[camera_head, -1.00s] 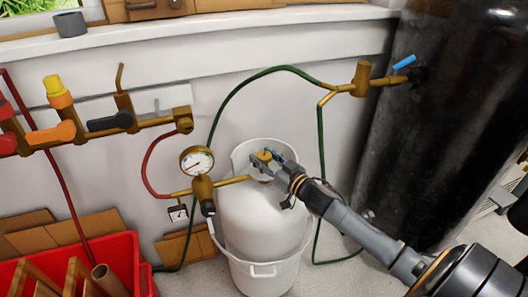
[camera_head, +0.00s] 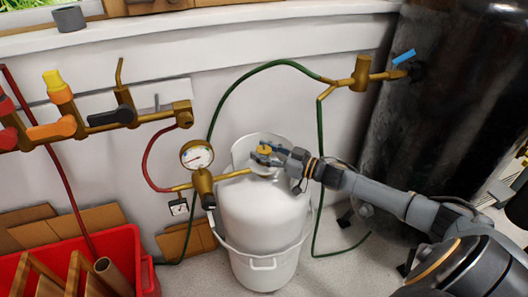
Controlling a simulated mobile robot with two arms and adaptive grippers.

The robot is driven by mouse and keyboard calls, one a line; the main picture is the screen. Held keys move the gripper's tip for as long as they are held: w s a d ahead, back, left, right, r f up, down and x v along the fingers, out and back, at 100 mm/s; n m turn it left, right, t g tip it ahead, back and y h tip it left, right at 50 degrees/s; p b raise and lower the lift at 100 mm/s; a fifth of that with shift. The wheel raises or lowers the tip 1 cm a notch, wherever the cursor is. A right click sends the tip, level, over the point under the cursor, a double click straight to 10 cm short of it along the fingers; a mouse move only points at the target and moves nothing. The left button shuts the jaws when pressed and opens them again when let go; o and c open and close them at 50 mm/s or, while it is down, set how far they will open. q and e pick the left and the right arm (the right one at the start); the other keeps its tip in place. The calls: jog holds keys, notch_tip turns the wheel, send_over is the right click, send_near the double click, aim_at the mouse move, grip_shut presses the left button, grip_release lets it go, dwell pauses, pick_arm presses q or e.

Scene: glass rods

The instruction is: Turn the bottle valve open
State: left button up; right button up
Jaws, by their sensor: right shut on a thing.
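The white gas bottle (camera_head: 262,215) stands upright on the floor against the wall. Its brass valve (camera_head: 265,150) sits at the top, inside the raised white collar. My right gripper (camera_head: 264,156) reaches in from the right and is shut on the valve, with its fingers hiding part of it. The pressure gauge (camera_head: 197,155) and brass regulator (camera_head: 203,186) are to the left of the bottle, joined to it by a brass pipe. The gauge needle is too small to read surely. My left gripper is not in view.
A brass manifold (camera_head: 151,118) with coloured handles runs along the wall at left. A green hose (camera_head: 250,75) arches behind the bottle to a brass fitting (camera_head: 361,75). A red crate (camera_head: 126,246) stands lower left, and a large dark tank (camera_head: 440,110) at right.

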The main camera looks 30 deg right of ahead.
jog(key=o, duration=1.2)
jog(key=shift+f, duration=0.1)
jog(key=shift+c, duration=0.2)
jog(key=v, duration=1.2)
